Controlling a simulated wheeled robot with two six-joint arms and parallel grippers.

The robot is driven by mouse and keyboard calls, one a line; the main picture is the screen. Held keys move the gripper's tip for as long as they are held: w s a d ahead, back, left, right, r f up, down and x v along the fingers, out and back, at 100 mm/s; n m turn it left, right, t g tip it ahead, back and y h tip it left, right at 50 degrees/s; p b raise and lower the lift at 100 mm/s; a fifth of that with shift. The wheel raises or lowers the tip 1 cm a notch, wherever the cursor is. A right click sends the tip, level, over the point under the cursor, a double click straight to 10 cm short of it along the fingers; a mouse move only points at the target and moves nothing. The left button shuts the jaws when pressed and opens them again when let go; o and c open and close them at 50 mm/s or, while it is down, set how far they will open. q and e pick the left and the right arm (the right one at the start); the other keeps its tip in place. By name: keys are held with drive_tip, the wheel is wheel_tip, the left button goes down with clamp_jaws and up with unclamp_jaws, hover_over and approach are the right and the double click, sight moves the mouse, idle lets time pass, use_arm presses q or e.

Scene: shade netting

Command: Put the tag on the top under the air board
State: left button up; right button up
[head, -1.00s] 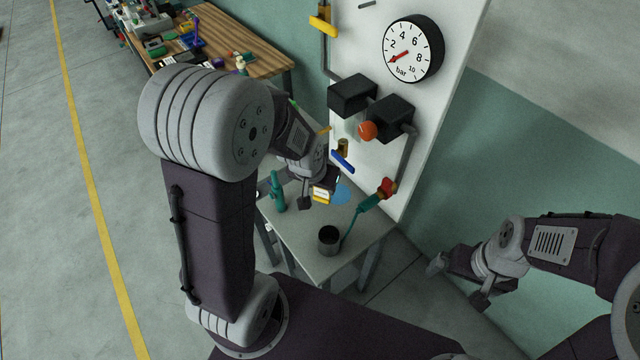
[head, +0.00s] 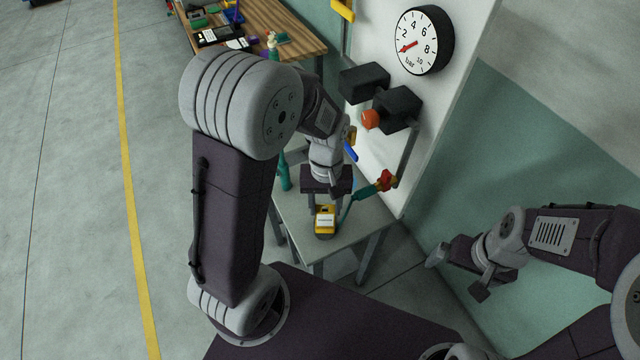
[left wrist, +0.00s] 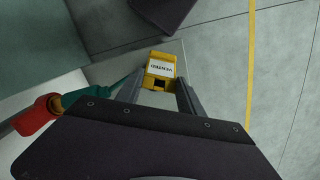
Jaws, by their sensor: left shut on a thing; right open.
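The tag (head: 325,221) is yellow with a white printed label. My left gripper (head: 325,208) is shut on it and holds it over the front part of the grey table top (head: 368,224). The tag also shows in the left wrist view (left wrist: 160,68), between the two fingers, its label print upside down. The table top stands under the white air board (head: 452,95), which carries a round pressure gauge (head: 423,40). I cannot tell whether the tag touches anything below. My right gripper (head: 458,274) is open and empty at the right, away from the table.
The dark cup on the table is almost wholly hidden behind the tag. A teal tool with a red end (head: 384,182) leans there, close to the gripper's right. A green bottle (head: 284,172) stands at the table's left. A wooden workbench (head: 290,42) is behind.

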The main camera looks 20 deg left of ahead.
use_arm(q)
drive_tip(key=s+d+n+h, duration=0.1)
drive_tip(key=n, duration=0.1)
drive_tip(key=s+d+f+n+g+b, duration=0.1)
drive_tip(key=d+n, duration=0.1)
drive_tip(key=shift+s+f+h, duration=0.1)
drive_tip(key=shift+f+h, duration=0.1)
drive_tip(key=shift+h, duration=0.2)
drive_tip(key=shift+d+f+n+g+h+b, duration=0.15)
drive_tip(key=shift+n+h+b, duration=0.15)
drive_tip(key=shift+n, duration=0.3)
drive_tip(key=shift+d+f+n+g+h+b, duration=0.1)
drive_tip(key=shift+n+g+h+b, duration=0.15)
drive_tip(key=shift+n, duration=0.35)
drive_tip(key=w+a+n+t+h+b, duration=0.25)
drive_tip(key=w+n+h, duration=0.2)
drive_tip(key=n, duration=0.25)
drive_tip(key=n+t+h+b, duration=0.2)
drive_tip(key=n+t+b, duration=0.4)
drive_tip(key=n+t, duration=0.35)
hover_over(287, 216)
wheel_tip(287, 216, down, 10)
drive_tip(key=shift+t, duration=0.3)
wheel_tip(287, 216, down, 7)
drive_tip(key=b, duration=0.6)
drive_tip(key=shift+f, duration=0.1)
